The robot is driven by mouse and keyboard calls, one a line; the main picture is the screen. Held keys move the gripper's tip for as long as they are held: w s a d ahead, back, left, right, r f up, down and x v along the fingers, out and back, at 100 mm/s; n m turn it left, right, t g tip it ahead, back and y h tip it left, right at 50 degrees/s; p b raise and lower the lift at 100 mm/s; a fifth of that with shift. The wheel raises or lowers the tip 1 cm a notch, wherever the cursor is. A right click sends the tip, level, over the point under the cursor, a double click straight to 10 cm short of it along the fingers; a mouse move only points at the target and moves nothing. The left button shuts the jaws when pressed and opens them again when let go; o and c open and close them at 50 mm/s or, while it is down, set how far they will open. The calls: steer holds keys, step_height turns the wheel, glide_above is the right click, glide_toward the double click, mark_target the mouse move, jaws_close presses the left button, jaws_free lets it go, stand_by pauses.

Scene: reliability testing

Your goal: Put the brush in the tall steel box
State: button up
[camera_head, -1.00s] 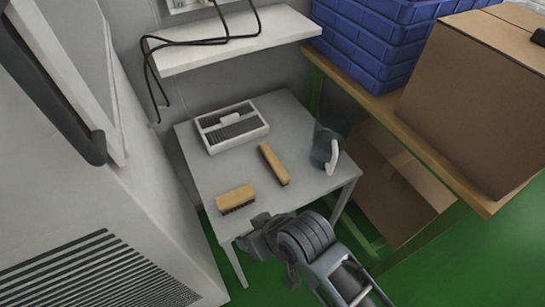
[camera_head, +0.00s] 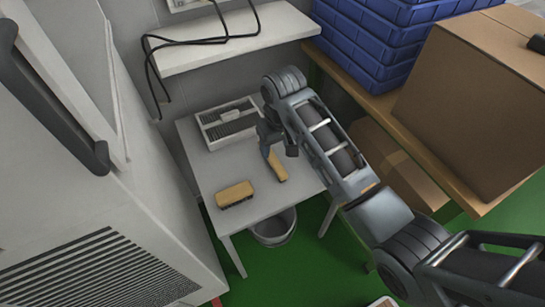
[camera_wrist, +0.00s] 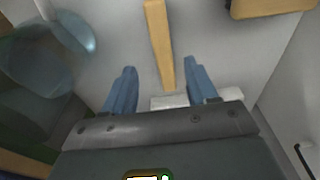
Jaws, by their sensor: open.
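A narrow wooden brush (camera_head: 277,168) lies on the grey table (camera_head: 215,180). A wider wooden brush with dark bristles (camera_head: 236,194) lies nearer the front left. My gripper (camera_head: 272,148) is above the table at the narrow brush. In the wrist view my gripper (camera_wrist: 158,66) is open, with the end of the narrow brush (camera_wrist: 158,40) between its two blue fingers and a gap on each side. The wider brush (camera_wrist: 268,6) shows at the top right there. I see no box that is clearly the tall steel one.
A white slatted tray (camera_head: 212,138) is at the back of the table. A clear jug (camera_wrist: 38,58) stands beside the narrow brush. A round grey bin (camera_head: 273,230) is below the table. A white shelf (camera_head: 235,40) hangs above; a large carton (camera_head: 465,110) and cabinet flank the table.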

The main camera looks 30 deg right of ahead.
mark_target(272, 157)
steer(key=shift+w+a+f+b, duration=0.1)
steer(key=shift+w+f, duration=0.15)
steer(key=shift+f, duration=0.9)
steer(key=shift+w+a+f+b, duration=0.15)
steer(key=shift+w+f, duration=0.15)
steer(key=shift+f, duration=0.9)
steer(key=shift+w+d+f+b, duration=0.1)
steer(key=shift+w+f, duration=0.15)
steer(key=shift+f, duration=0.9)
steer(key=shift+c, duration=0.4)
jaws_close()
